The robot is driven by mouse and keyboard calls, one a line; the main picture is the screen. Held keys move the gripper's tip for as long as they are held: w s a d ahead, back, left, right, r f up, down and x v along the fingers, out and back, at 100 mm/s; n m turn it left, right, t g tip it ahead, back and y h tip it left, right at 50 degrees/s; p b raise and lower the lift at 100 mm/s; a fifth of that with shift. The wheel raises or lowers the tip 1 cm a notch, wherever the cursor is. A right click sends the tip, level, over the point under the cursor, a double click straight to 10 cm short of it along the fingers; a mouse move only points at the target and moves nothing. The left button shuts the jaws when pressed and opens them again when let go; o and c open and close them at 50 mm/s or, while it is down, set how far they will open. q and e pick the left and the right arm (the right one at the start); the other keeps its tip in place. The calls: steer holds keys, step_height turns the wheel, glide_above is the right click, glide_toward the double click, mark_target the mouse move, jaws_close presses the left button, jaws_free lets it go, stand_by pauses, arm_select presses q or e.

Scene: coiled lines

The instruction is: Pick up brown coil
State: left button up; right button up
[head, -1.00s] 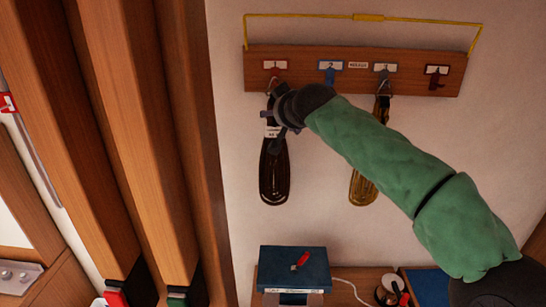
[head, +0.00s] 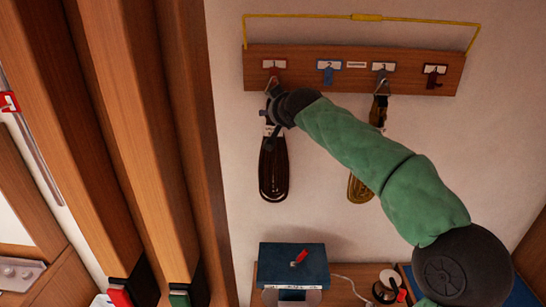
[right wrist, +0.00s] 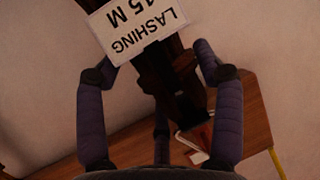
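A dark brown coil (head: 274,170) hangs from the leftmost hook, under a red tag, on the wooden rack (head: 412,82). My right gripper (head: 277,112) is at the coil's upper part, and my wrist hides some of it. In the right wrist view the coil (right wrist: 180,95) runs between the fingers of my right gripper (right wrist: 162,65), with a gap at the right finger. Its white label (right wrist: 138,28) reads LASHING 15 M and lies close to the left fingertip. The fingers look spread, not closed. My left gripper is not in view.
A second, yellowish-brown coil (head: 361,186) hangs to the right, partly behind my arm. Blue (head: 328,74) and dark red (head: 433,80) hooks are empty. A yellow bar (head: 366,17) frames the rack. A blue box (head: 292,264) stands below. Wooden posts (head: 125,130) rise at left.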

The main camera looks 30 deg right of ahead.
steer(key=c, duration=0.4)
steer(key=shift+o, duration=0.2)
steer(key=shift+r, duration=0.1)
steer(key=shift+r, duration=0.2)
steer(key=shift+s+a+b, duration=0.2)
steer(key=shift+s+b, duration=0.2)
steer(key=shift+b, duration=0.1)
steer(key=s+b, duration=0.1)
steer(key=s+a+b, duration=0.1)
steer(key=b, duration=0.1)
steer(key=s+a+f+b, duration=0.1)
steer(key=s, duration=0.1)
steer(key=shift+a, duration=0.25)
steer(key=s+a+b, duration=0.1)
steer(key=s+a, duration=0.1)
steer(key=s, duration=0.1)
steer(key=s+a+b, duration=0.2)
steer(key=s, duration=0.2)
steer(key=s+a+r+b, duration=0.1)
steer(key=s+a+b, duration=0.1)
steer(key=s, duration=0.1)
steer(key=shift+s+a, duration=0.2)
steer(key=shift+s, duration=0.05)
